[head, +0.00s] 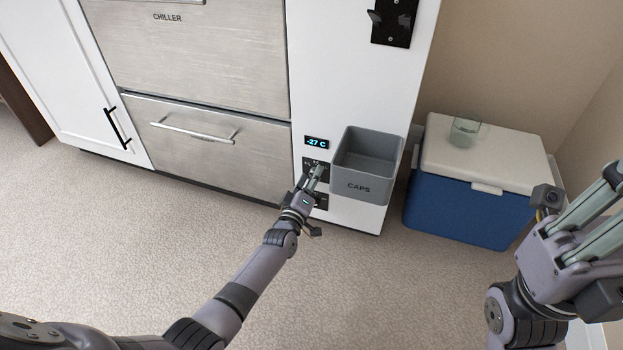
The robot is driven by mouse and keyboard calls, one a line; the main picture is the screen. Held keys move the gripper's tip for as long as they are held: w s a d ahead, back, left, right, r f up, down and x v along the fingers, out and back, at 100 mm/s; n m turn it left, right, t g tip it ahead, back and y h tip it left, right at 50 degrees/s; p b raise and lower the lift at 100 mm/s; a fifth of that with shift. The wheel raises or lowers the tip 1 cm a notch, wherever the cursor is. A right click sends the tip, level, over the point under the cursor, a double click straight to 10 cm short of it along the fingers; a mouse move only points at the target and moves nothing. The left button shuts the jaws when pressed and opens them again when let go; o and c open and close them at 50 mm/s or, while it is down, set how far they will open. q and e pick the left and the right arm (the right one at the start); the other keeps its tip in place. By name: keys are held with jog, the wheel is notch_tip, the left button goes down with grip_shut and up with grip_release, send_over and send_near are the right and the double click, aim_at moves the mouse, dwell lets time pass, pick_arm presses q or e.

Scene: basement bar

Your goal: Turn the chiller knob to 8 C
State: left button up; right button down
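The chiller (195,50) is a brushed-steel drawer front marked CHILLER, set in a white cabinet. Its display (317,142) reads -27 C, on the white panel right of the drawers. A dark control plate (310,163) sits just under the display; the knob itself is hidden behind my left gripper. My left gripper (317,170) reaches up to this plate with its fingertips at it. The fingers look close together, but whether they grip the knob I cannot tell. My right gripper (600,200) is at the right edge, away from the panel, its fingertips partly cut off by the frame.
A grey bin marked CAPS (360,185) juts from the panel just right of my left gripper. A blue cooler (455,212) with a white lid stands on the floor at right, a clear glass (465,130) on it. The carpet (120,240) at left is clear.

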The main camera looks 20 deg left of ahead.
pick_arm(q)
jog(key=shift+s, duration=0.1)
jog(key=s, duration=1.1)
jog(key=shift+s+a, duration=0.2)
jog(key=shift+s, duration=0.2)
